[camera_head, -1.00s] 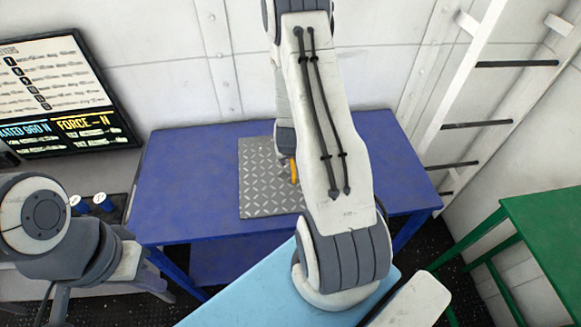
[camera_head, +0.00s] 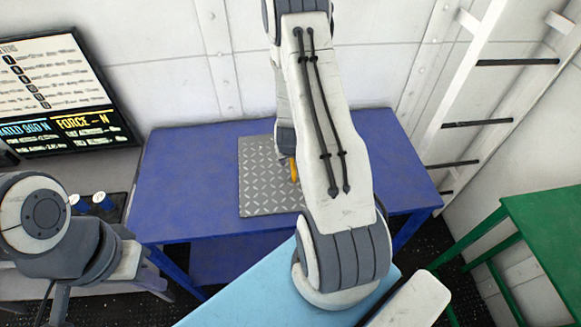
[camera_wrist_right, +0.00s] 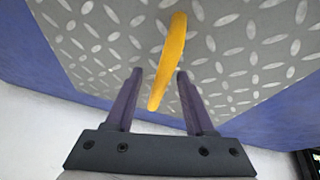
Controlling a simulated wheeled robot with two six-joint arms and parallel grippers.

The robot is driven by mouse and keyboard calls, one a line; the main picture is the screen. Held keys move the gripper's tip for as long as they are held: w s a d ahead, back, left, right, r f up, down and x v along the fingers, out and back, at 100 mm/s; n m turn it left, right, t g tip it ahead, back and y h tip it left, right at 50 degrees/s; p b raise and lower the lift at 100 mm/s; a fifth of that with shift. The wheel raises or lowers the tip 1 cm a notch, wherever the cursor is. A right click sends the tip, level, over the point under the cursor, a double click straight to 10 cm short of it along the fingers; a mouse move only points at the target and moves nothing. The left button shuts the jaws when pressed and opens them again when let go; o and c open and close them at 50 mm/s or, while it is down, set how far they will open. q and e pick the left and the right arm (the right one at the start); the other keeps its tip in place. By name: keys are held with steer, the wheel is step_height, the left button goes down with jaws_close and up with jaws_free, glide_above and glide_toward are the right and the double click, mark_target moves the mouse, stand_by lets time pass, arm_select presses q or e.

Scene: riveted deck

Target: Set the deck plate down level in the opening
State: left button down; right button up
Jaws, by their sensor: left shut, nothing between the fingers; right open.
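The deck plate (camera_head: 262,196) is a grey square with a raised tread pattern. It lies on the blue table in the head view and fills much of the right wrist view (camera_wrist_right: 235,60). A yellow handle (camera_wrist_right: 172,45) stands on it, partly hidden by my right arm in the head view (camera_head: 293,171). My right gripper (camera_wrist_right: 158,75) is open, with its two fingers on either side of the handle, not closed on it. My left arm shows at the left edge of the head view, but its fingers do not. I see no opening in these views.
The blue table (camera_head: 180,190) has bare room left of the plate. A display (camera_head: 60,95) stands at the left on a grey bench. A white ladder (camera_head: 465,80) leans at the right, near a green table (camera_head: 545,230). A light blue surface (camera_head: 255,290) lies in front.

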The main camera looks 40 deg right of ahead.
jaws_close()
stand_by(1.2)
steer(key=shift+r, duration=0.1)
